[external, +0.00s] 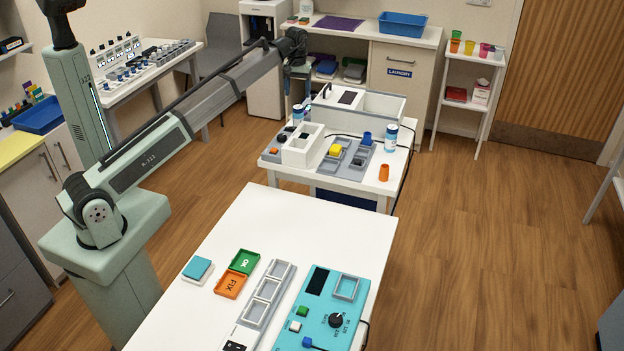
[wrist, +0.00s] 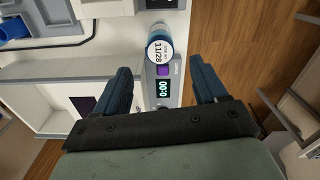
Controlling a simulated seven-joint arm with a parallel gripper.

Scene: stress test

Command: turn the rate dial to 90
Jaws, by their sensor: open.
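The rate dial (external: 336,320) is a black round knob on the teal device (external: 314,325) on the near white table, in the external view. Small markings surround it; its exact setting is too small to read. The dial is not in the wrist view.
The teal device also carries a dark screen, a grey-framed recess and small buttons. Left of it are a grey tray (external: 268,292) and green and orange pads. Below my gripper, the wrist view shows a bottle (wrist: 160,48) labelled 11/28 and a lit display (wrist: 163,88).

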